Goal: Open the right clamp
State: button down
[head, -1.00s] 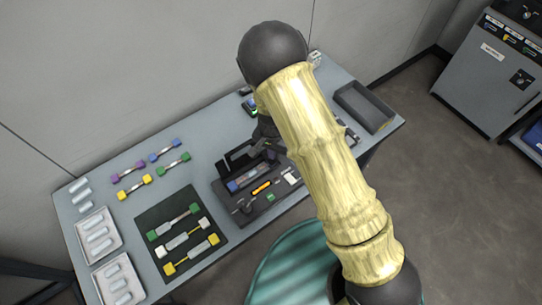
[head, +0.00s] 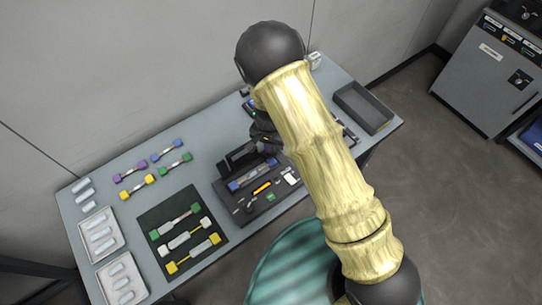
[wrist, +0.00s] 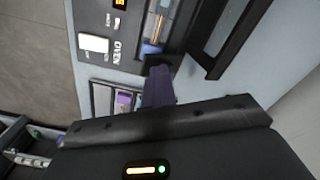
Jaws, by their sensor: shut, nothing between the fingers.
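The dark splicer (head: 262,204) stands on the table in the head view, and part of it shows at the top of the wrist view (wrist: 122,22). Its raised dark lid (head: 238,158) stands at the back, also in the wrist view (wrist: 236,40). In the head view my gripper (head: 266,143) is at the splicer's right back end. The right clamp is mostly hidden behind the fingers; I cannot tell its state or any contact.
A dark mat (head: 150,222) with several coloured connector pieces lies left of the splicer. White trays (head: 84,222) stand at the far left. An empty grey bin (head: 374,104) stands at the right end. My arm hides the table's middle right.

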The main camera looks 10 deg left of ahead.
jog(key=shift+w+a+r+p, duration=0.3)
jog(key=shift+r+p, duration=0.15)
jog(key=shift+r, duration=0.15)
jog(key=shift+r+p, duration=0.5)
jog(key=shift+r, duration=0.1)
jog(key=r+p, duration=0.1)
jog(key=a+r+p, duration=0.1)
jog(key=r+p, duration=0.1)
jog(key=w+r+p, duration=0.1)
jog(key=r, duration=0.1)
jog(key=shift+w+a, duration=0.1)
jog(key=shift+a, duration=0.15)
jog(key=s+d+r+n+t+b, duration=0.1)
jog(key=s+d+r, duration=0.1)
jog(key=d+r, duration=0.85)
jog(key=s+d+r+t+b, duration=0.1)
jog(key=s+d+r+b, duration=0.1)
jog(key=d+r, duration=0.8)
jog(key=s+d+n, duration=0.1)
jog(key=s+d, duration=0.5)
jog(key=d, duration=0.3)
jog(key=shift+s+f+t, duration=0.15)
jog(key=shift+f+t, duration=0.05)
jog(key=shift+t, duration=0.1)
